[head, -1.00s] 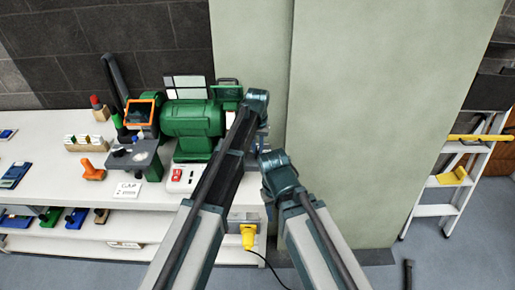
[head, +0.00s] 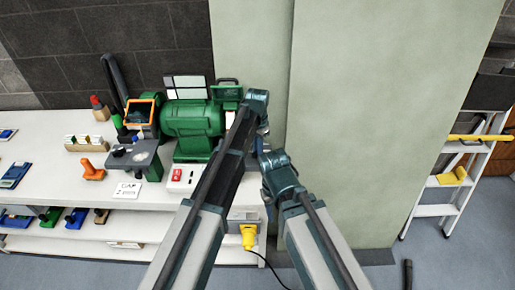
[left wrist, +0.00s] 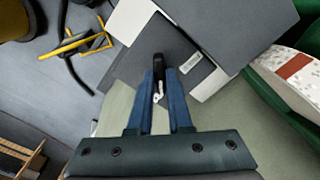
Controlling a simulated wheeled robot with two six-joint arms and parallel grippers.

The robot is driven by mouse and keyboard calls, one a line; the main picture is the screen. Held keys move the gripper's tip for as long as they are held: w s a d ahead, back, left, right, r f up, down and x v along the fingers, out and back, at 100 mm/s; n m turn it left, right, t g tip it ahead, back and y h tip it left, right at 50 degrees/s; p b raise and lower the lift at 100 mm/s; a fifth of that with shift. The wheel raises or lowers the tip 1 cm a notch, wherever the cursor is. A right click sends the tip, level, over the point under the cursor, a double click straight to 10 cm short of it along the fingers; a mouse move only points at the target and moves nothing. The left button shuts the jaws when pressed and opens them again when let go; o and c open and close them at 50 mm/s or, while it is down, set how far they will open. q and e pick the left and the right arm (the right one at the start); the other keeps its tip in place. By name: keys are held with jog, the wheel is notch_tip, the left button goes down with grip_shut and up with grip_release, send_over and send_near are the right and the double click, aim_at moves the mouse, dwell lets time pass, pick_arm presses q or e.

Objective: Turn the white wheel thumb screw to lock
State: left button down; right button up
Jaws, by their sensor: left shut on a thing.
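The green bench grinder (head: 190,118) stands on the white bench in the head view. In the left wrist view, a white wheel face with a red label (left wrist: 297,66) shows at the right edge, beside a dark green housing. My left gripper (left wrist: 160,78) has its two blue fingers shut on a small black piece (left wrist: 158,63); this may be the thumb screw, but its shape is mostly hidden. A small white bit (left wrist: 158,92) shows between the fingers. In the head view my own arm hides most of the grinder's right end.
A dark grey plate with a label (left wrist: 188,64) lies just beyond the fingers. A white switch box (head: 185,178), a grey tool rest (head: 134,158) and an orange-framed shield (head: 139,112) are left of my arms. A stepladder (head: 460,175) stands far right.

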dwell(0.5)
pick_arm(q)
jog(key=c, duration=0.8)
grip_release()
jog(key=shift+c, duration=0.2)
jog(key=shift+r, duration=0.15)
notch_tip(320, 180, up, 14)
jog(key=p, duration=1.4)
jog(key=shift+f, duration=0.2)
